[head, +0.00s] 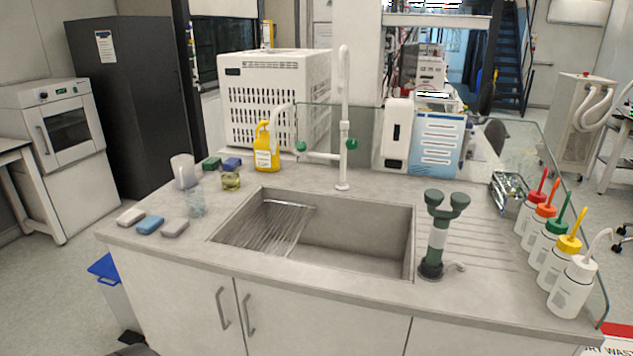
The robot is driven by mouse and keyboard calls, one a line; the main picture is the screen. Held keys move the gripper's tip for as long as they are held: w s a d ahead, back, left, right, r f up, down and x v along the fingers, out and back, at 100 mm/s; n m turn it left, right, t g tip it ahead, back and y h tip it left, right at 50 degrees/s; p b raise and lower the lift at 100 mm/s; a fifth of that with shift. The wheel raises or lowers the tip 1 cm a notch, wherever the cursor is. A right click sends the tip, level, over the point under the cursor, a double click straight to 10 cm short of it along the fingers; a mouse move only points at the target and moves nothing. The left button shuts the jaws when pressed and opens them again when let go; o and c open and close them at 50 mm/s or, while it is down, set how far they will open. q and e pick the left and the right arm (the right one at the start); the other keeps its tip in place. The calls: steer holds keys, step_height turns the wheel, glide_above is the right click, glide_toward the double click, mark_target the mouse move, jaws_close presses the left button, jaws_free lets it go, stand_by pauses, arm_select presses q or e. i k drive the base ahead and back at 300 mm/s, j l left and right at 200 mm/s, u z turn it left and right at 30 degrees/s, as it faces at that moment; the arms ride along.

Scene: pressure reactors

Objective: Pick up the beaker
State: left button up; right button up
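A small clear glass vessel that looks like the beaker (195,204) stands upright on the left part of the counter (200,237), left of the sink. It is faint against the grey surface and looks empty. A white jug or cup (184,173) stands behind it, and a small jar with yellowish contents (231,181) stands behind it to the right. Neither of my grippers is in the head view, and nothing touches the beaker.
Three sponges (149,224) lie near the front left counter edge. The sink (345,225) is right of the beaker, with a tall tap (343,120) behind it. A yellow bottle (265,150) stands at the back. Several wash bottles (571,288) line the right edge.

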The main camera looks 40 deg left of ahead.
mark_target(195, 196)
steer(key=u, duration=2.2)
